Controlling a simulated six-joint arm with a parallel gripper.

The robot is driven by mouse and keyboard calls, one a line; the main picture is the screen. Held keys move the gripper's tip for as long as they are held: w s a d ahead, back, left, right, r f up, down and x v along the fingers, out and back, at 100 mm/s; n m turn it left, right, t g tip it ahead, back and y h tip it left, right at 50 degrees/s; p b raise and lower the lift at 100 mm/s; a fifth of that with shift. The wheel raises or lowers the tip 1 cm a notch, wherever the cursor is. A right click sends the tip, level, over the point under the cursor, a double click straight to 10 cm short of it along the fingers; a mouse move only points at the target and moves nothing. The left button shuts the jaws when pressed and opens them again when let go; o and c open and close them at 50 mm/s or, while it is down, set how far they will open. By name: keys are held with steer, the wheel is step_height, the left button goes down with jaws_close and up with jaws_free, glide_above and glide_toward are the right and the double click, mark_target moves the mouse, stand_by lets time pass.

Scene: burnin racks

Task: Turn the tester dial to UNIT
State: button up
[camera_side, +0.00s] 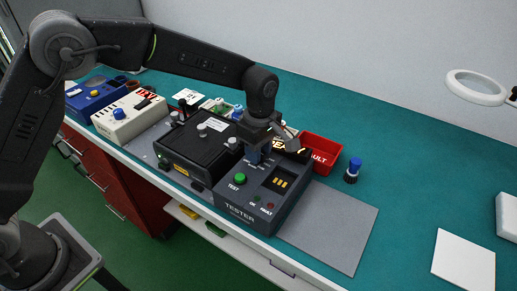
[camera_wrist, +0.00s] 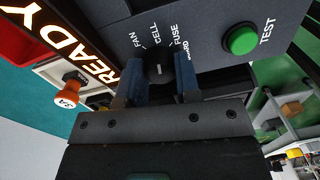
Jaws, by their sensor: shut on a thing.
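The tester (camera_side: 223,196) is a dark grey box on the bench with a green TEST button (camera_side: 240,179) and a recessed slot with yellow contacts. My gripper (camera_side: 254,158) reaches down to its back left part. In the wrist view the round black dial (camera_wrist: 158,66) sits between the blue fingertips of my gripper (camera_wrist: 159,78), which are shut on it. White labels FAN, CELL and FUSE fan around the dial; another label by the right finger is partly hidden. A small pale mark shows on the dial, but I cannot tell which label it points to.
A black box (camera_side: 195,150) with knobs is close on the left. A blue-capped part (camera_side: 353,170) stands at right. A grey mat (camera_side: 335,228) lies clear at right.

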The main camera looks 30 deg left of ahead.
steer(key=shift+m, duration=0.3)
steer(key=m, duration=1.1)
steer(key=shift+d+m+y, duration=0.15)
steer(key=shift+m+y, duration=0.15)
steer(key=m, duration=0.6)
steer(key=shift+t, duration=0.3)
steer(key=m, duration=0.5)
steer(key=shift+m, duration=0.4)
steer(key=o, duration=0.9)
step_height(320, 180, up, 14)
steer(key=shift+s+d, duration=0.2)
steer(key=shift+d, duration=0.1)
